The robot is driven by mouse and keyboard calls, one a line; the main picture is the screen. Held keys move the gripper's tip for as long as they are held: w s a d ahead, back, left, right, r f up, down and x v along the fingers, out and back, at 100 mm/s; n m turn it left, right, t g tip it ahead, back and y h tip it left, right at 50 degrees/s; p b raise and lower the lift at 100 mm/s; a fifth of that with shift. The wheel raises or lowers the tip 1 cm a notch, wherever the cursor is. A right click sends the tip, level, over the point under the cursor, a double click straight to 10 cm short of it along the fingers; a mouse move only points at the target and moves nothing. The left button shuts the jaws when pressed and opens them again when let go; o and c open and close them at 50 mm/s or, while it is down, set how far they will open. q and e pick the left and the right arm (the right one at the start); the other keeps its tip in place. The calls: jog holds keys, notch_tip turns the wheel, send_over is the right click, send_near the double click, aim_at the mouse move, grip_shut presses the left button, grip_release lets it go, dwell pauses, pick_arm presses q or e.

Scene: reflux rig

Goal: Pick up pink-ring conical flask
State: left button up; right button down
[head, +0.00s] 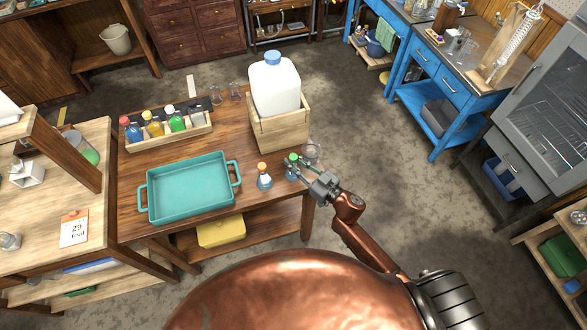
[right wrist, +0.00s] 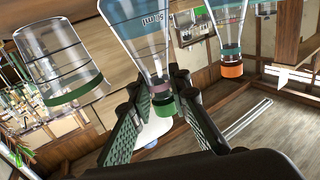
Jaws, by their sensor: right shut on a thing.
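The pink-ring conical flask (right wrist: 138,32) is clear glass with a pink band at its neck and a green stopper. In the head view the flask (head: 292,173) is at the right end of the wooden table, partly hidden by my right gripper (head: 308,174). In the right wrist view my right gripper (right wrist: 155,85) is shut on its neck, with a dark finger pad on each side. I cannot tell whether its base touches the table. My left gripper is not in view.
An orange-stoppered flask (head: 264,181) stands just left of the held one. A clear beaker (head: 312,150) is close behind it. A wooden crate (head: 281,133) with a white jug (head: 274,88), a teal tray (head: 188,188) and a bottle rack (head: 170,140) occupy the table.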

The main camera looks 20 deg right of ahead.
jog(key=shift+r, duration=0.15)
jog(key=shift+r+p, duration=0.45)
jog(key=shift+r, duration=0.9)
jog(key=s+a+r+p, duration=0.2)
jog(key=s+a+r, duration=0.1)
jog(key=s+r, duration=0.7)
jog(key=shift+s+p, duration=0.3)
jog(key=shift+s, duration=1.4)
jog(key=shift+a, duration=0.1)
jog(key=s+d+m+t+h, duration=0.2)
jog(key=d+m+h, duration=0.4)
jog(key=h, duration=0.3)
jog(key=shift+s+d, duration=0.4)
jog(key=shift+d, duration=0.3)
jog(key=shift+a+f, duration=0.1)
